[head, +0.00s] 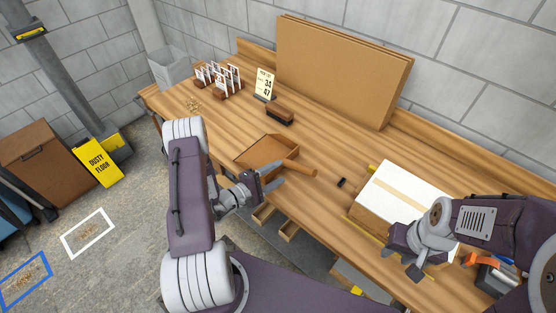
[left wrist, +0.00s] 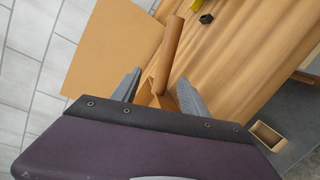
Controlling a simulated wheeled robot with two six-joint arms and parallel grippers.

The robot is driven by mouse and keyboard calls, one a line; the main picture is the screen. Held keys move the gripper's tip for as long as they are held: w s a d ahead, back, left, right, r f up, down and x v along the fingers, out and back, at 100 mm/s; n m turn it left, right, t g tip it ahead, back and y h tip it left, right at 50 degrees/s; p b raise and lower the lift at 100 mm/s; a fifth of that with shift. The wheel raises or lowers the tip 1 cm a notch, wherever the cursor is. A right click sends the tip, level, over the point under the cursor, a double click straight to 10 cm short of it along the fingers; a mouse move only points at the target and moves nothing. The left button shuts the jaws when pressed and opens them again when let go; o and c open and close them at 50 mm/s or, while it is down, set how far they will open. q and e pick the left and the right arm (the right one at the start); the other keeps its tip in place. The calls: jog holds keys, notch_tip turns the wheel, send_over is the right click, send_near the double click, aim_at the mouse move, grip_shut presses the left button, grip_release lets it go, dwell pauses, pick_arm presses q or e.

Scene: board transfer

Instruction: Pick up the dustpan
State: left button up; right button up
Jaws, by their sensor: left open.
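The dustpan (head: 262,150) is a brown, shallow pan lying on the wooden workbench, with its round handle (head: 302,168) pointing right. My left gripper (head: 281,177) is open beside the handle, at the bench's front edge. In the left wrist view the brown handle (left wrist: 171,45) runs up from between the two fingers of my left gripper (left wrist: 160,80), and both fingers look clear of it. Part of the pan is hidden there by the gripper. My right gripper (head: 413,268) hangs over the bench front at the right, and its finger opening is unclear.
A white-topped box (head: 400,197) stands right of the dustpan, with a small black object (head: 341,182) between. A brush-like block (head: 280,116) and a number sign (head: 265,83) stand behind. Cardboard sheets (head: 340,70) lean on the wall. A yellow sign (head: 99,163) stands at left.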

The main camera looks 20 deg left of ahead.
aim_at(294, 168)
pick_arm(q)
jog(key=shift+w+d+p, duration=0.3)
jog(key=shift+w+d, duration=0.8)
jog(key=shift+d, duration=0.15)
jog(key=shift+w+f, duration=0.15)
jog(key=shift+w, duration=0.2)
jog(key=x, duration=0.1)
jog(key=p+x, duration=0.1)
jog(key=x, duration=0.2)
jog(key=shift+d+f+p, duration=0.35)
jog(key=shift+d, duration=0.2)
jog(key=shift+w+d, duration=0.1)
jog(key=shift+w, duration=0.05)
jog(key=shift+c, duration=0.9)
jog(key=shift+a, duration=0.2)
jog(key=c, duration=0.5)
grip_shut()
jog(key=shift+d, duration=0.1)
pick_arm(e)
jog(key=shift+d+r, duration=0.15)
jog(key=shift+r, duration=0.5)
jog(key=shift+d+r, duration=0.15)
jog(key=shift+r, duration=0.45)
